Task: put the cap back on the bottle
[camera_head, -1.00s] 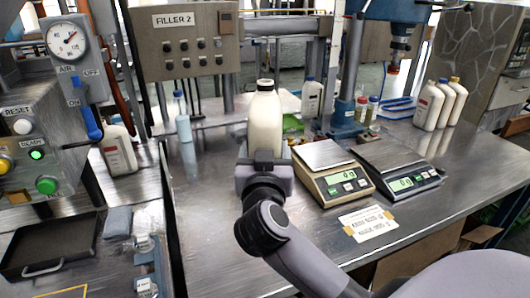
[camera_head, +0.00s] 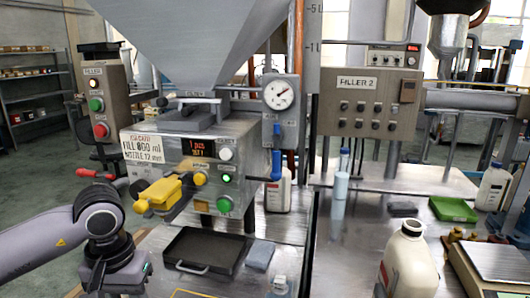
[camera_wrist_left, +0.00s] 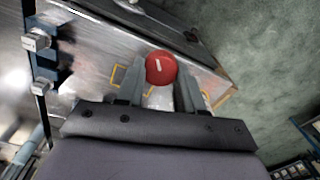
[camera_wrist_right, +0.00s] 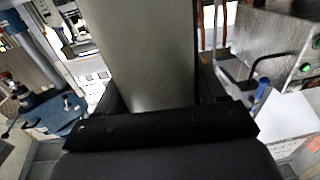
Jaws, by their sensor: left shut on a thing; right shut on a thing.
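The white bottle (camera_head: 410,265) stands upright at the lower right of the head view, its neck open and bare. In the head view the left gripper (camera_head: 118,278) is at the lower left, well apart from the bottle, and the cap is hidden there.
The filler with its yellow nozzle (camera_head: 160,190) and control box (camera_head: 205,165) stands between my left gripper and the bottle. A black tray (camera_head: 205,250) and grey block (camera_head: 260,256) lie below it. A scale (camera_head: 490,265) and green tray (camera_head: 453,208) are at the right.

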